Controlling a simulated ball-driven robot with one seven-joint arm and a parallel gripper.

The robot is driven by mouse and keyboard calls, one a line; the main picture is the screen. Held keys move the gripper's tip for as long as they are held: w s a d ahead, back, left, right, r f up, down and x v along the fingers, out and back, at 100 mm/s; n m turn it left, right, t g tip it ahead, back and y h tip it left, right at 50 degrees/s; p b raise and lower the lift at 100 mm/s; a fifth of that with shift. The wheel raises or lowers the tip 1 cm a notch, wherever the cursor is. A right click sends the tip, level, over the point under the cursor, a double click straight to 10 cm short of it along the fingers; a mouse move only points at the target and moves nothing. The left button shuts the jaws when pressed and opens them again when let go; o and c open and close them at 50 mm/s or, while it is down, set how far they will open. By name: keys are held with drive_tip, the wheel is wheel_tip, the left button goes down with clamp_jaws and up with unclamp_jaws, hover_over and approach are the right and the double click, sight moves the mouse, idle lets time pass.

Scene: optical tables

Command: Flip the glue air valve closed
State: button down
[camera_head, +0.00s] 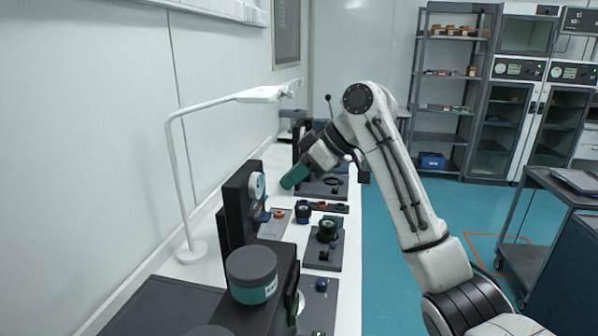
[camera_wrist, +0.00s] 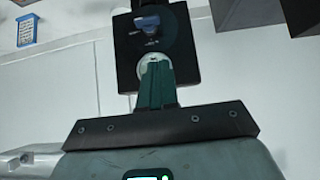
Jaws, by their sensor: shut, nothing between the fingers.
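A black upright panel (camera_head: 236,197) stands on the bench, with a round white dial (camera_head: 257,185) and a small blue part (camera_head: 264,214) below it that looks like the valve's handle. In the wrist view the blue handle (camera_wrist: 147,22) shows on the black panel (camera_wrist: 182,55), above my fingertips, and the white dial (camera_wrist: 149,62) is partly hidden behind them. My gripper (camera_head: 287,184) has teal fingers, shut and empty, pointing at the panel. It also shows in the wrist view (camera_wrist: 156,66). I cannot tell the exact gap between fingertips and panel.
A dark jar with a teal band (camera_head: 252,274) stands in front on a black unit. Several small fixtures, such as a dark mount (camera_head: 327,230), sit on the white bench. A white lamp (camera_head: 175,170) arches behind the panel. The teal floor to the right has free room.

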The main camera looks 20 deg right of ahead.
sight(263, 219)
drive_tip(key=shift+w+a+f+p, duration=0.45)
drive_tip(key=shift+a+f, duration=0.1)
drive_tip(key=shift+f, duration=0.85)
drive_tip(key=shift+w+a+f+p, duration=0.4)
drive_tip(key=shift+a+f+p, duration=0.15)
drive_tip(key=shift+f, duration=0.8)
drive_tip(key=shift+w+a+f+p, duration=0.4)
drive_tip(key=shift+a+f, duration=0.2)
drive_tip(key=shift+f, duration=0.8)
drive_tip(key=shift+f, duration=0.1)
